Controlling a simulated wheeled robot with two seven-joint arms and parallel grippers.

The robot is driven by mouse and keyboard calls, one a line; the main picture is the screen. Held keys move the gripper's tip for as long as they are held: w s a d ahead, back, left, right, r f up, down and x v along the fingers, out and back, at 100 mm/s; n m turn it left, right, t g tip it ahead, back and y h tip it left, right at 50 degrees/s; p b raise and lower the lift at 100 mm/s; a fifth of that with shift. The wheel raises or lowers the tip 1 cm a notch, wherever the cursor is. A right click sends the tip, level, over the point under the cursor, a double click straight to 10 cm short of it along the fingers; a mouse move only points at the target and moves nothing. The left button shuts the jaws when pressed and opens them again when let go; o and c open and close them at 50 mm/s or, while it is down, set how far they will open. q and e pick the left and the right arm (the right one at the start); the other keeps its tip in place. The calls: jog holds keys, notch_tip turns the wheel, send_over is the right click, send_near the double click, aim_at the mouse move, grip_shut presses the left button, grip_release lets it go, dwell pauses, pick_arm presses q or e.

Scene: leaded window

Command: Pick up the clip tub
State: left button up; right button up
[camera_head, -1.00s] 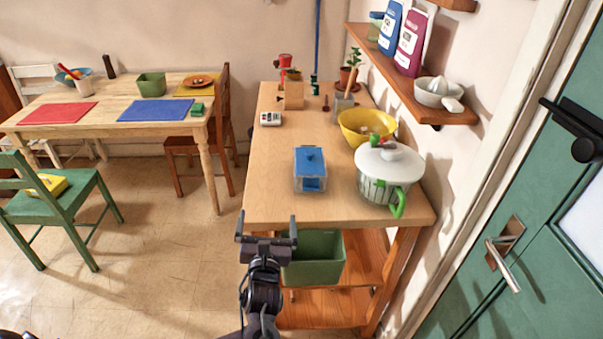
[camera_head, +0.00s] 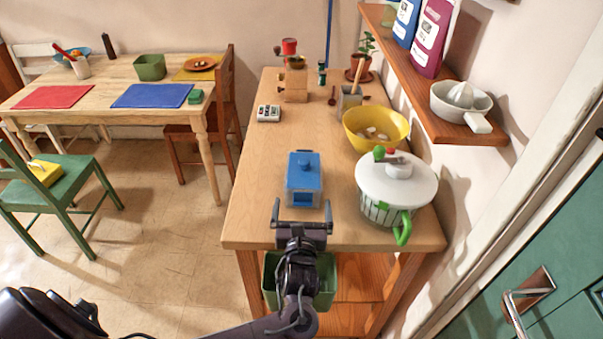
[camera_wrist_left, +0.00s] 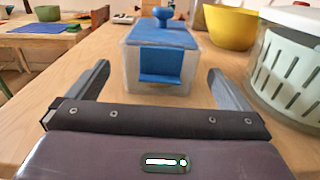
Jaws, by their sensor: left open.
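The clip tub (camera_head: 303,179) is a clear box with a blue lid and a round blue knob, standing upright near the front of the wooden side table. It also shows in the left wrist view (camera_wrist_left: 160,60), with a blue panel on its near face. My left gripper (camera_head: 303,211) is open and empty just in front of the tub, its fingers pointing at it. In the left wrist view the fingers (camera_wrist_left: 160,85) stand apart to either side, with the tub ahead between their lines. I see no contact. My right gripper is not in view.
A white-lidded salad spinner (camera_head: 395,185) with a green handle stands close right of the tub, and a yellow bowl (camera_head: 375,127) behind it. A small white device (camera_head: 268,113) lies back left. The tabletop (camera_head: 258,170) left of the tub is clear. A wall shelf (camera_head: 440,105) overhangs the right.

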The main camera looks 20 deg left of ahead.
aim_at(301, 196)
pick_arm(q)
jog(key=w+a, duration=0.1)
jog(key=w+r+p, duration=0.1)
jog(key=w, duration=0.1)
jog(key=shift+a+r, duration=0.15)
jog(key=shift+a, duration=0.2)
jog(key=x, duration=0.2)
jog(key=shift+w, duration=0.3)
jog(key=shift+w+a+f, duration=0.15)
jog(key=shift+w+f, duration=0.1)
jog(key=c, duration=0.6)
jog(key=o, duration=0.6)
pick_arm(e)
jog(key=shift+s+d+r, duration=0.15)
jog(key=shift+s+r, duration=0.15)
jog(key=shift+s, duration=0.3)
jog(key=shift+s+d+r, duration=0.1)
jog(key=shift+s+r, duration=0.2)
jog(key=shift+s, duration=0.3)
pick_arm(q)
jog(key=shift+s, duration=0.15)
